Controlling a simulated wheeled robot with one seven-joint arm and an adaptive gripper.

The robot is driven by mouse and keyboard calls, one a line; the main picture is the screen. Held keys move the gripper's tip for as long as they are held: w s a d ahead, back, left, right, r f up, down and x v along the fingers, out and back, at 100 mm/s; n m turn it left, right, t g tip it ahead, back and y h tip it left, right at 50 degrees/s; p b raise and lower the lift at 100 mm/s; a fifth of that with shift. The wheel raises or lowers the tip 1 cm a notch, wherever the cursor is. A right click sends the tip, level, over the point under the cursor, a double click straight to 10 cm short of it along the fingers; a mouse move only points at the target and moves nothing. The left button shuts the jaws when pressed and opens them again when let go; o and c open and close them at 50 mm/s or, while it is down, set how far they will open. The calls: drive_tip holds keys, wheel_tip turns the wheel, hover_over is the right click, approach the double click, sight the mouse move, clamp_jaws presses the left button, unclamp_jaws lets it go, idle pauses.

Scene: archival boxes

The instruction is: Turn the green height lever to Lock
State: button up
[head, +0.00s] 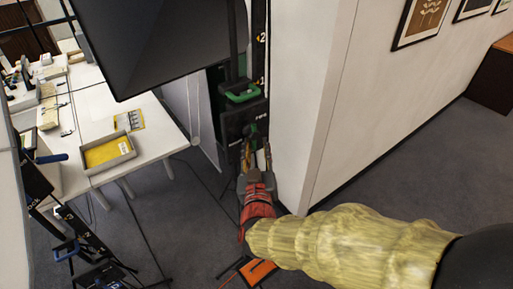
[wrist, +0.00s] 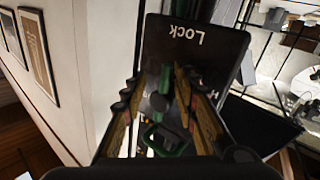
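The black plate marked "Lock" (wrist: 195,40) fills the upper middle of the wrist view, with its lettering upside down. A green lever (wrist: 181,85) shows in front of the plate, between my fingers and partly hidden. My gripper (wrist: 165,85) is open, its two tan-padded fingers on either side of the lever; I cannot tell whether they touch it. A green loop handle (wrist: 168,140) shows lower between the fingers. In the head view my gripper (head: 256,153) points up at the dark label plate (head: 245,118), below the green loop handle (head: 241,93). The lever itself is hard to make out there.
A white wall corner (head: 310,110) stands close to the right of my gripper. A large black panel (head: 155,35) hangs above left. A white table (head: 150,135) with a yellow tray (head: 108,153) is at left. A blue-handled stand (head: 66,250) is lower left.

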drive_tip(key=shift+c, duration=0.9)
clamp_jaws()
drive_tip(key=shift+s+a+r+m+g+p, duration=0.1)
drive_tip(key=shift+a+r+m+g+p, duration=0.2)
drive_tip(key=shift+m+g+p, duration=0.35)
drive_tip(key=shift+s+f+m+g+p, duration=0.15)
drive_tip(key=shift+m+g+p, duration=0.1)
drive_tip(key=shift+m+p, duration=0.35)
drive_tip(key=shift+o, duration=0.9)
unclamp_jaws()
